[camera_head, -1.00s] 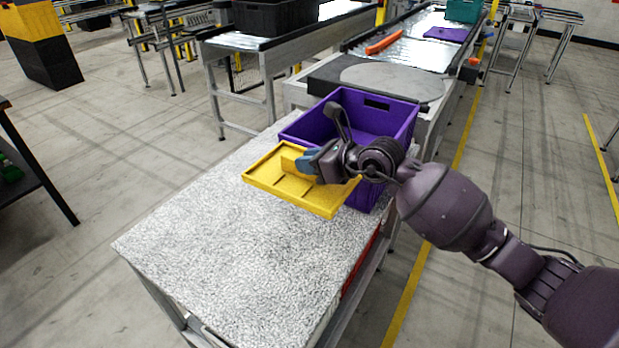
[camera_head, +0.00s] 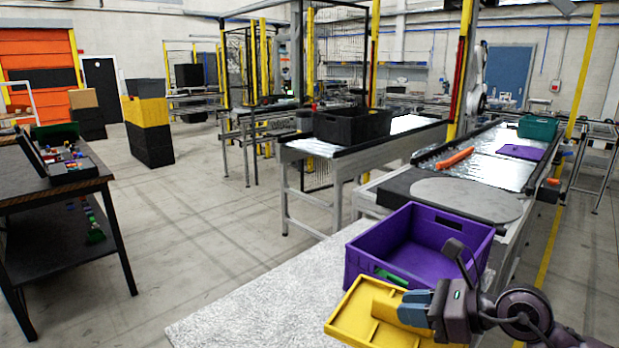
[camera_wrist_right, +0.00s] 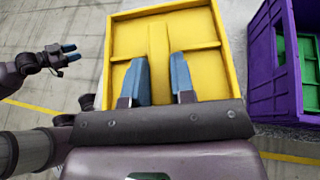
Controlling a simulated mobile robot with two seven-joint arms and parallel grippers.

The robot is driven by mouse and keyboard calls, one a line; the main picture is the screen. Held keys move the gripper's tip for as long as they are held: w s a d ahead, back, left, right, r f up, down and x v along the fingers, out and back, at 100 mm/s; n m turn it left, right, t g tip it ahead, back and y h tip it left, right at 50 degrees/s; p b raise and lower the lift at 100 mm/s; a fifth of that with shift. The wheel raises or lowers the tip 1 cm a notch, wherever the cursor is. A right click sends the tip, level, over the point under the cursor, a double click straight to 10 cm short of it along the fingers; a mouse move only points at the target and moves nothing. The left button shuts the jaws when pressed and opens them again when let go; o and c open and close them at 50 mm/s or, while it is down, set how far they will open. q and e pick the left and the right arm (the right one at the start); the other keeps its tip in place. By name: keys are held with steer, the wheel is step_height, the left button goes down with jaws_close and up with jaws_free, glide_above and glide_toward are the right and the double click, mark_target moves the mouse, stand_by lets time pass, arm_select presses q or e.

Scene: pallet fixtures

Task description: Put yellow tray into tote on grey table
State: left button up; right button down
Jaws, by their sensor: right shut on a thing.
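The yellow tray (camera_head: 369,317) is in front of the purple tote at the lower right of the head view. My right gripper (camera_head: 408,310) is shut on the tray's raised middle rib; the wrist view also shows the yellow tray (camera_wrist_right: 126,42) between and beyond my blue fingertips (camera_wrist_right: 160,72). The purple tote (camera_head: 368,250) stands open on the speckled grey table (camera_head: 262,303), with something green (camera_head: 391,276) low inside. In the wrist view the tote (camera_wrist_right: 266,75) is right of the tray, apart from it. My left gripper (camera_wrist_right: 72,53) shows open and empty at the left.
A conveyor with a round grey plate (camera_head: 466,198) lies behind the tote. It carries an orange item (camera_head: 455,159), a purple item (camera_head: 521,152) and a teal tote (camera_head: 541,127). A black tote (camera_head: 352,125) sits on another conveyor. A dark workbench (camera_head: 60,190) stands at the left.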

mark_target(431, 339)
steer(key=shift+m+t, duration=0.3)
steer(key=shift+m, duration=0.1)
steer(key=s+d+f, duration=0.3)
steer(key=shift+s+d+f, duration=0.1)
steer(key=shift+s+f, duration=0.1)
steer(key=shift+f, duration=0.1)
steer(key=shift+s+f, duration=0.1)
steer(key=shift+f, duration=0.05)
steer(key=shift+w+d+f+m+t+h, duration=0.2)
steer(key=shift+d+m+t+h, duration=0.15)
steer(key=shift+m+t+h, duration=0.2)
steer(key=shift+w+d+m+t+h, duration=0.1)
steer(key=shift+w+m+t+h, duration=0.05)
steer(key=shift+m+t+h, duration=0.15)
steer(key=shift+w+r+m+t+h, duration=0.15)
steer(key=shift+m+t+h, duration=0.5)
steer(key=shift+m+t, duration=0.15)
steer(key=shift+s+r+m+t+h, duration=0.15)
steer(key=shift+m+t+h, duration=0.1)
steer(key=shift+m+h, duration=0.2)
steer(key=shift+s+r+m+t+h, duration=0.1)
steer(key=shift+m+t+h, duration=0.1)
steer(key=shift+m+h, duration=0.25)
steer(key=shift+s+a+f, duration=0.15)
steer(key=shift+s+a, duration=0.05)
steer(key=shift+a, duration=0.2)
steer(key=shift+s+f, duration=0.1)
